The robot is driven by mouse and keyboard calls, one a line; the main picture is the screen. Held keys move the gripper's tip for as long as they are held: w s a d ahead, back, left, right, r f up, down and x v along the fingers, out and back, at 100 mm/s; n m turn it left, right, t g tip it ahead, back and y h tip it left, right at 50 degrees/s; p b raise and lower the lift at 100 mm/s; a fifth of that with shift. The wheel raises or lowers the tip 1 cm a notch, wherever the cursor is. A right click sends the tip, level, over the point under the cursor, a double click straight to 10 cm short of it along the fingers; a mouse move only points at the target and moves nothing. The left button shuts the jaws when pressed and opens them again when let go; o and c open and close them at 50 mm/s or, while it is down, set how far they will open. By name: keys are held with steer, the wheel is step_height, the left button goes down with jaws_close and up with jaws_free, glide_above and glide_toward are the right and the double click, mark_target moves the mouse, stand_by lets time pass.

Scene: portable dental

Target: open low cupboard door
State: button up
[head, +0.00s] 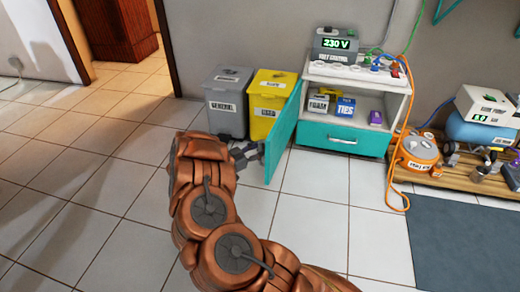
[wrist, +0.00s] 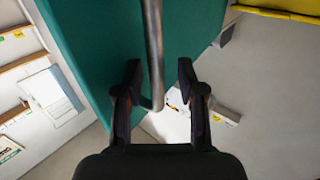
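The teal cupboard door (head: 284,138) stands swung well out from the left side of the low white cupboard (head: 399,107), so its inside shows. In the wrist view the teal door panel (wrist: 100,45) runs diagonally, with a grey bar handle (wrist: 153,50) in front of it. My gripper (head: 250,152) is at the door's outer, left side. In the wrist view my gripper (wrist: 159,78) has its two fingers apart, one on each side of the handle, with gaps showing on both sides. The handle is not visible in the head view.
A grey bin (head: 228,100) and a yellow bin (head: 267,105) stand left of the door, close behind my gripper. A teal drawer (head: 342,138) is shut below the shelf. An orange cable (head: 390,190) lies right of the cupboard. The tiled floor in front is clear.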

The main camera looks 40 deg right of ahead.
steer(key=w+a, duration=0.1)
steer(key=a, duration=1.1)
steer(key=shift+w, duration=0.2)
stand_by(0.3)
